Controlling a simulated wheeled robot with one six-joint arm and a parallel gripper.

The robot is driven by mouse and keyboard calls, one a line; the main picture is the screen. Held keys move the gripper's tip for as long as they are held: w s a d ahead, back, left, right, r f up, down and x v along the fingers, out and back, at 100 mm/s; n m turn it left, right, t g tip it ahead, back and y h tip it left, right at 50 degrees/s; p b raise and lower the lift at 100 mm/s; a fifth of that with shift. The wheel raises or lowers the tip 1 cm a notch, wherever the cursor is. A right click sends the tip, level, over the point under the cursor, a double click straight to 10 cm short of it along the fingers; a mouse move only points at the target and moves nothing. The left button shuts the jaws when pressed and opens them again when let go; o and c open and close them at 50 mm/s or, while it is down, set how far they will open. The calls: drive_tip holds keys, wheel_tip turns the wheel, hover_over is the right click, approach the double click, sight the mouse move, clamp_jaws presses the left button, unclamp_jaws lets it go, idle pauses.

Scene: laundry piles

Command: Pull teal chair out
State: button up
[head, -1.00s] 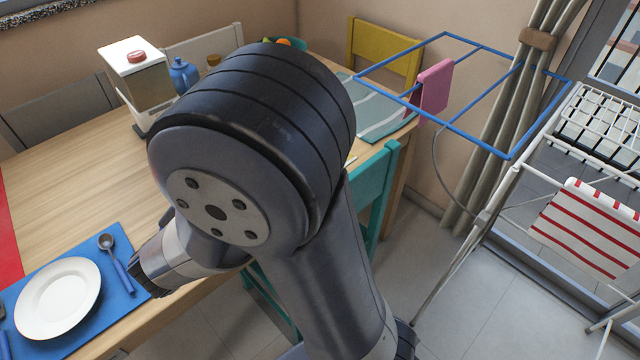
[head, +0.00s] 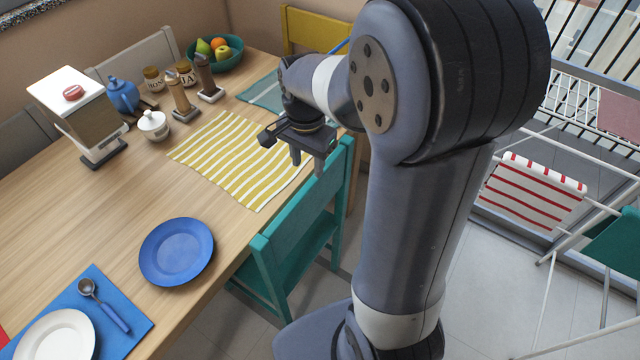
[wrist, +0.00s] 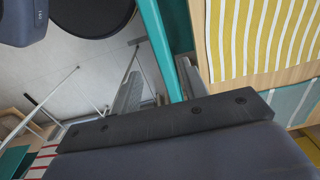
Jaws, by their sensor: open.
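The teal chair (head: 290,235) stands at the near right side of the wooden table, its back upright along the table edge. My gripper (head: 308,166) is over the chair's backrest, fingers pointing down, close to the top rail. In the wrist view the teal rail (wrist: 160,45) runs between the two spread fingers (wrist: 158,85). The gripper is open and holds nothing. I cannot tell whether the fingertips reach below the rail's top or touch it. My arm hides part of the floor to the right of the chair.
The table (head: 120,200) holds a yellow-striped cloth (head: 235,155), a blue plate (head: 177,250) and a teal fruit bowl (head: 215,55). A drying rack (head: 555,235) with a red-striped towel (head: 530,190) stands at right. Tiled floor (head: 490,285) shows between my arm and the rack.

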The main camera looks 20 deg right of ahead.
sight(308, 186)
wheel_tip(308, 186, down, 11)
drive_tip(key=shift+r+b, duration=0.15)
drive_tip(key=shift+b, duration=0.15)
drive_tip(key=shift+c, duration=0.4)
clamp_jaws()
